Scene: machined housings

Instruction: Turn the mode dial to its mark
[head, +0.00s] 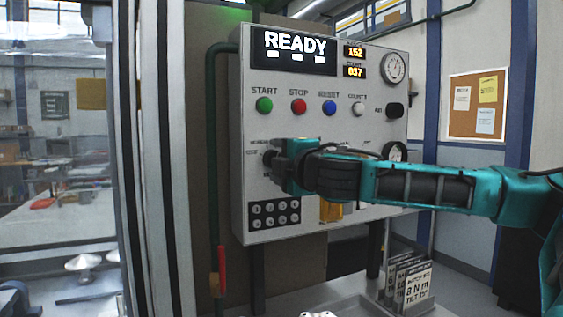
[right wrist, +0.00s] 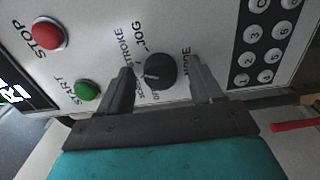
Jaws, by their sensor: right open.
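The mode dial (right wrist: 159,71) is a round black knob on the light grey control panel (head: 345,105), with printed labels around it, including JOG and STROKE. In the head view the dial (head: 269,157) is mostly hidden by my right gripper (head: 272,160), which reaches in from the right. In the right wrist view my right gripper (right wrist: 160,82) is open, with one finger on each side of the dial. A gap shows between each finger and the knob. My left gripper is not in view.
Green (head: 264,104), red (head: 299,106), blue (head: 329,107) and white (head: 358,109) buttons sit above the dial. A keypad (head: 274,214) is below it. A display (head: 294,50) reads READY. A dark green pipe (head: 214,150) with a red lever (head: 222,268) runs left of the panel.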

